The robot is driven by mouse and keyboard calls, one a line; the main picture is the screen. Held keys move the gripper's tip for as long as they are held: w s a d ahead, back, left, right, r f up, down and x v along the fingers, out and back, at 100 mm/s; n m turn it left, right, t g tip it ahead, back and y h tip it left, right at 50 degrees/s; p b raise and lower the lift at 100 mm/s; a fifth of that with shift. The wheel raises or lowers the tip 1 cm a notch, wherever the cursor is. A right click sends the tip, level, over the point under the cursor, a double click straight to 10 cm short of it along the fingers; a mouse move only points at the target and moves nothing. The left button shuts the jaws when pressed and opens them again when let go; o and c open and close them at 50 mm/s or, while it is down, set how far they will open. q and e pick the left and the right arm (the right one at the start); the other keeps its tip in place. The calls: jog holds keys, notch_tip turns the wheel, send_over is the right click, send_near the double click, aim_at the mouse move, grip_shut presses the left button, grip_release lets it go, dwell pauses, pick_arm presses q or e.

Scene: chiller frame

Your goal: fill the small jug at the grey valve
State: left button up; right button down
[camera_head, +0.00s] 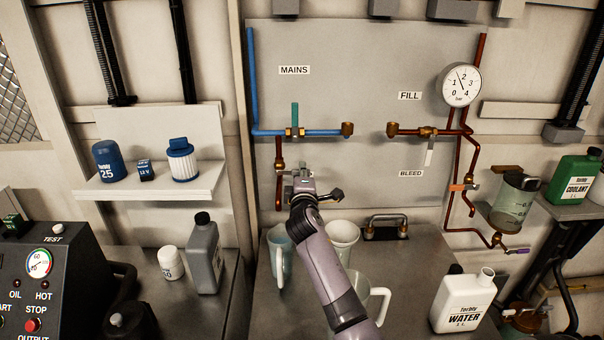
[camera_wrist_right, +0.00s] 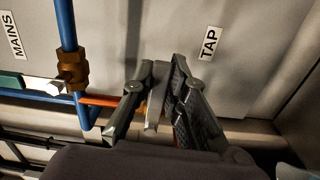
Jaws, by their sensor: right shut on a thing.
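My right gripper (camera_head: 303,185) is at the panel, below the blue mains pipe. In the wrist view its fingers (camera_wrist_right: 160,100) are closed on a flat grey lever (camera_wrist_right: 154,110), beside a brass fitting and the TAP label; this is the grey valve's handle. A bluish jug with a white handle (camera_head: 275,238) stands on the bench below the copper pipe under the mains valve. A white, wide-mouthed vessel (camera_head: 343,232) stands to its right, partly behind my arm. A clear jug with a white handle (camera_head: 380,300) stands nearer. I cannot see any water flow or level. My left gripper is not in view.
The mains valve has a teal handle (camera_head: 295,115); the fill valve (camera_head: 428,133) is to its right. A white water bottle (camera_head: 462,303) stands at the bench's right, and a grey bottle (camera_head: 204,255) at the left. A metal bracket (camera_head: 387,222) is at the bench's back.

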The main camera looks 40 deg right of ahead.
jog(key=c, duration=1.8)
grip_release()
jog(key=shift+f, duration=0.5)
jog(key=shift+c, duration=0.2)
jog(key=shift+o, duration=1.3)
jog(key=shift+r, duration=0.15)
jog(key=shift+s, duration=0.1)
jog(key=v, duration=1.2)
